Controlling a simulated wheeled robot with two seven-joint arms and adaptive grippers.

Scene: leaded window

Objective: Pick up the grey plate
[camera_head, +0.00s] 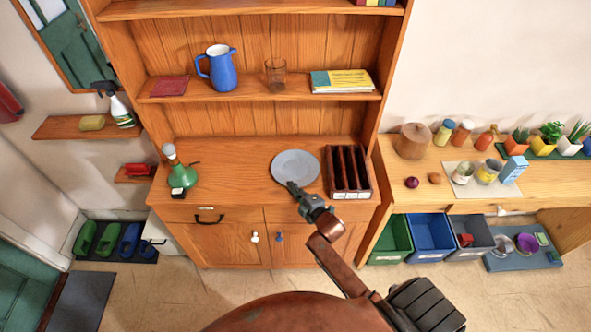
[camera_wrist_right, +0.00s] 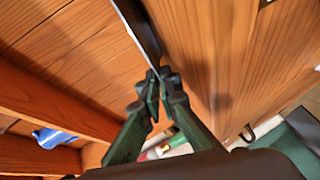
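The grey plate (camera_head: 296,165) is a round, flat disc at the middle of the wooden counter, left of a dark slotted rack. The fingers look shut on this rim. I cannot tell whether the plate rests on the counter or is slightly above it. My left gripper is not in view.
The slotted rack (camera_head: 347,171) stands close to the plate's right. A green lamp (camera_head: 183,174) is at the counter's left. A shelf above holds a blue jug (camera_head: 221,70), a glass (camera_head: 275,73) and books. The counter between lamp and plate is clear.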

